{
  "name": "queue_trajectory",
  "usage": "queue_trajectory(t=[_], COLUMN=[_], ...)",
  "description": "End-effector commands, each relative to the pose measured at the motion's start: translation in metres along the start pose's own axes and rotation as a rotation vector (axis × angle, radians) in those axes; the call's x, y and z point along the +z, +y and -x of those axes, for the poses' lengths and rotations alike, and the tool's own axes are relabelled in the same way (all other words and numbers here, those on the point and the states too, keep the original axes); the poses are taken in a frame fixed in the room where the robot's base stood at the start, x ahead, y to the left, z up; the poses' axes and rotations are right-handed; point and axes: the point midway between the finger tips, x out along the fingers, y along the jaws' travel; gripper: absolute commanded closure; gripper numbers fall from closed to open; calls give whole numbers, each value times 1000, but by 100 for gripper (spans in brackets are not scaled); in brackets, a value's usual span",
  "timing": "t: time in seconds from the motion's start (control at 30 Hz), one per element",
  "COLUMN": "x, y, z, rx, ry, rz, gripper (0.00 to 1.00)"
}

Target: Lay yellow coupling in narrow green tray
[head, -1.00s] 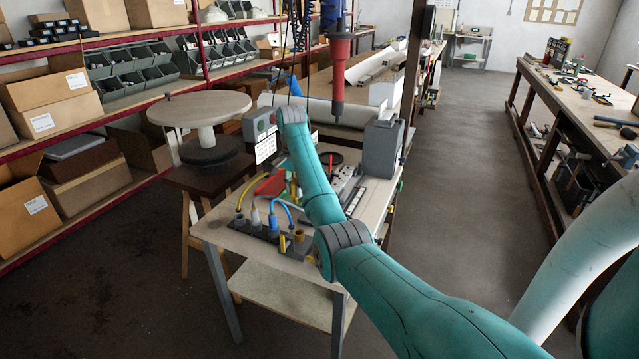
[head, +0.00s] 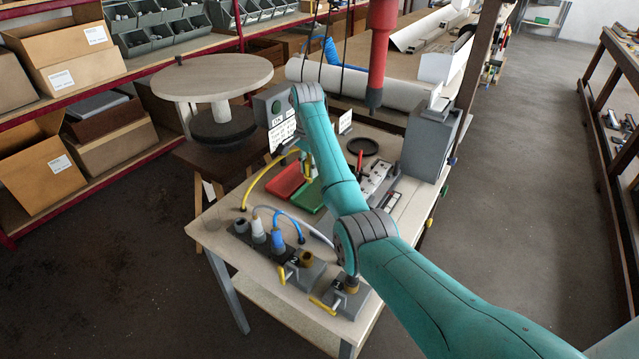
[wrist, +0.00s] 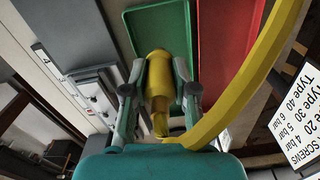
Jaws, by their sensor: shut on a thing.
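My gripper (wrist: 158,95) is shut on the yellow coupling (wrist: 157,66), with one finger on each side of it. The coupling's yellow hose (wrist: 238,85) bends away to the right in the wrist view and crosses to the table's left side in the head view (head: 262,175). The narrow green tray (wrist: 160,22) lies beyond the coupling, which overlaps the tray's near part in the wrist view. The green tray also shows in the head view (head: 311,198), partly behind my arm. The gap between coupling and tray floor cannot be told.
A red tray (wrist: 226,40) lies beside the green one. A printed sign (wrist: 307,115) and a grey button box (head: 270,106) stand close by. Blue and grey hoses with couplings stand in a dark block (head: 262,245) at the front. A red tool (head: 381,45) hangs above the table.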

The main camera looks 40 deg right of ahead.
Motion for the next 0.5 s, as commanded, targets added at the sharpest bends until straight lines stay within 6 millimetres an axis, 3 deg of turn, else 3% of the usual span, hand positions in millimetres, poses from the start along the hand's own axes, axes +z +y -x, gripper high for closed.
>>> queue_trajectory(t=[0.5], x=[0], y=[1], z=[-65], rx=[1], ry=[-1], rz=[-1], gripper=[100])
